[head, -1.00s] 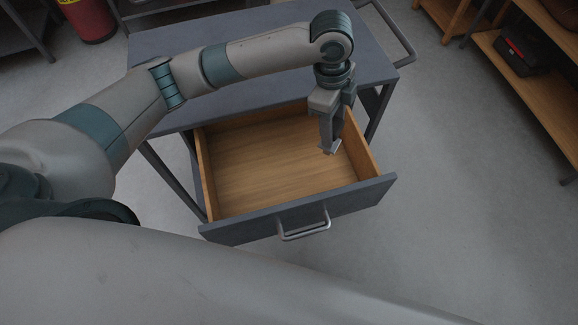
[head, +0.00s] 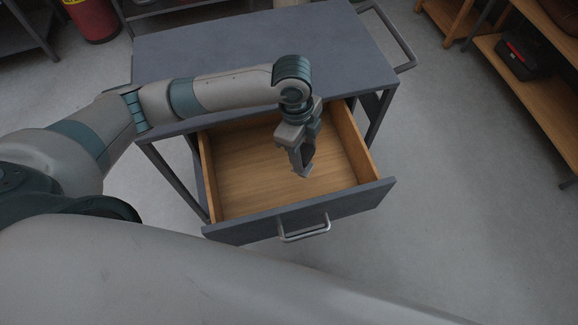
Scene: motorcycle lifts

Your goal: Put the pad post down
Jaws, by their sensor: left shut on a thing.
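My left gripper (head: 302,170) points down over the open drawer of the grey cart, near the middle of its right half. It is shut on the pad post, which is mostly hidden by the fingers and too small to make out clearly. The drawer (head: 250,190) has a bare wooden floor and wooden sides, with nothing else lying in it. I cannot tell whether the post touches the drawer floor. My right gripper is not in view.
The cart's flat grey top (head: 230,50) is clear beyond the arm. The drawer's grey front (head: 350,212) has a metal handle (head: 303,229). A wooden shelf (head: 535,80) with a dark case (head: 518,58) stands at right. A red cylinder (head: 92,18) stands at back left.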

